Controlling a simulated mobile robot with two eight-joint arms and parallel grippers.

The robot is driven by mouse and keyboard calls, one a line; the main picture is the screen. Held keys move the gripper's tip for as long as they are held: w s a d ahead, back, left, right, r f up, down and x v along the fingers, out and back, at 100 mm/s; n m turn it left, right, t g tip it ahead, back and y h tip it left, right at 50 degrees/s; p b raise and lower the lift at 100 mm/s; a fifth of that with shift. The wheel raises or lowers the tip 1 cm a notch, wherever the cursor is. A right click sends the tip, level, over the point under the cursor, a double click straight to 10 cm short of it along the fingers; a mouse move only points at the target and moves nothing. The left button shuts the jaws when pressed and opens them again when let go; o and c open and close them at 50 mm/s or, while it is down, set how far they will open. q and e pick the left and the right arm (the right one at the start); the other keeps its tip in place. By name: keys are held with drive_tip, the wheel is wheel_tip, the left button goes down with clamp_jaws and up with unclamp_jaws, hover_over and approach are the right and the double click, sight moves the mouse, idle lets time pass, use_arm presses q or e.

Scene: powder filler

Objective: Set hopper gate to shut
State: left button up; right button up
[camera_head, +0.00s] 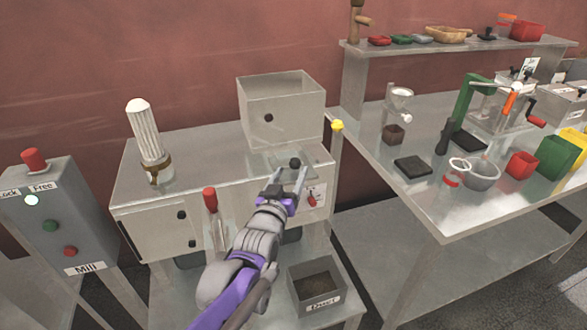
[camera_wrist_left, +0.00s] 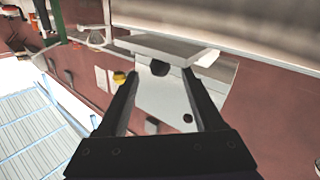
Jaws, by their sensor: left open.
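The hopper (camera_head: 282,108) is a grey open-topped metal box on the back of the filler machine's steel top. A flat gate plate (camera_head: 268,160) sticks out at its lower front and carries a round black knob (camera_head: 295,162). My left gripper (camera_head: 288,174) is open at the plate's front, its fingers pointing towards the knob. In the left wrist view the black knob (camera_wrist_left: 160,68) shows between the fingertips of the left gripper (camera_wrist_left: 160,80), with a gap on each side. I cannot tell how far the plate is pushed in. My right gripper is not in view.
A glass cylinder with a white ribbed filling (camera_head: 145,135) stands on the machine's left. A red-handled lever (camera_head: 210,200) is on the front, beside my arm. A yellow knob (camera_head: 337,125) tops a post at right. A labelled bin (camera_head: 316,285) sits below.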

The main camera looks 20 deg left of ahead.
sight(293, 167)
use_arm(q)
drive_tip(key=shift+w, duration=1.8)
clamp_jaws()
